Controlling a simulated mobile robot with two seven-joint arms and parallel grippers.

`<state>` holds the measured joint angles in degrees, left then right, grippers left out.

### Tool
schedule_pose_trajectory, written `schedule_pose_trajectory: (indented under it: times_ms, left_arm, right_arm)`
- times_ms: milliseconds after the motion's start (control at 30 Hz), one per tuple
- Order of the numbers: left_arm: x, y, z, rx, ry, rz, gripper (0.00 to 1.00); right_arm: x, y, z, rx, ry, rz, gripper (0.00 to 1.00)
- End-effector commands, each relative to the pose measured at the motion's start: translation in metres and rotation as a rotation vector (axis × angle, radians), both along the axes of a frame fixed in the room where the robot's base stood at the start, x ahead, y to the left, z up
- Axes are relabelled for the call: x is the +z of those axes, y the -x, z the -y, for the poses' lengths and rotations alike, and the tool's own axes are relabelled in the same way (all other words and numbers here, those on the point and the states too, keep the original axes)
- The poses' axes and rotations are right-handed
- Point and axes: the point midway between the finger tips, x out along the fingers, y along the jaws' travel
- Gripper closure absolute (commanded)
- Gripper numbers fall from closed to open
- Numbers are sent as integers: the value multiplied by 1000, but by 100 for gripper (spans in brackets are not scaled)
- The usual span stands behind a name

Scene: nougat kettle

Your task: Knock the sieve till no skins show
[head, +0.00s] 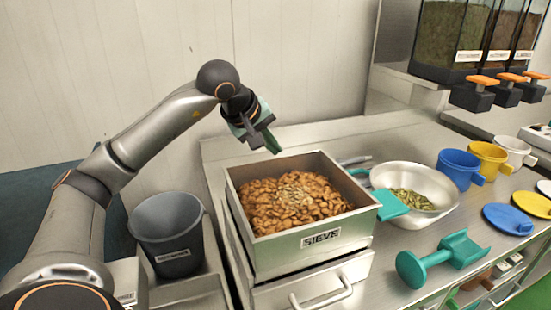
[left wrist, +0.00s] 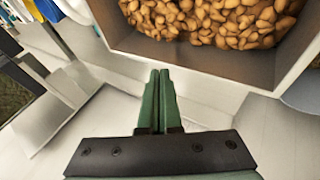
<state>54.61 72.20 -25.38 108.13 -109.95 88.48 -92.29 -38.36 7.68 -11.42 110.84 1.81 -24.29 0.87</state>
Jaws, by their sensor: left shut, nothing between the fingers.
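The sieve (head: 322,238) is a square metal box with a "SIEVE" label, standing on a drawer unit at the counter's front. It is full of brown nuts (head: 270,208), with a patch of paler bits (head: 297,190) on top near the middle; I cannot tell whether these are skins. My left gripper (head: 272,146) is shut and empty, above and just behind the sieve's back wall, apart from it. In the left wrist view its green fingers (left wrist: 159,100) are together beside the sieve's wall (left wrist: 215,68). My right gripper is not in view.
A dark grey bin (head: 168,240) stands left of the sieve. To the right are a white bowl (head: 440,190) of green bits, a teal scoop (head: 440,257), and blue (head: 458,168) and yellow (head: 487,160) cups. Dispensers (head: 468,40) hang at the upper right.

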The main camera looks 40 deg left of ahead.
Motion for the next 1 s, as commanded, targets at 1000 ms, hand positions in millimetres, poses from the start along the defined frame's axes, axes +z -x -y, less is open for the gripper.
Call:
schedule_pose_trajectory:
  times_ms: [1000]
  left_arm:
    - [-18,2,5,-5,2,-15,100]
  right_arm:
    - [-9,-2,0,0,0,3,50]
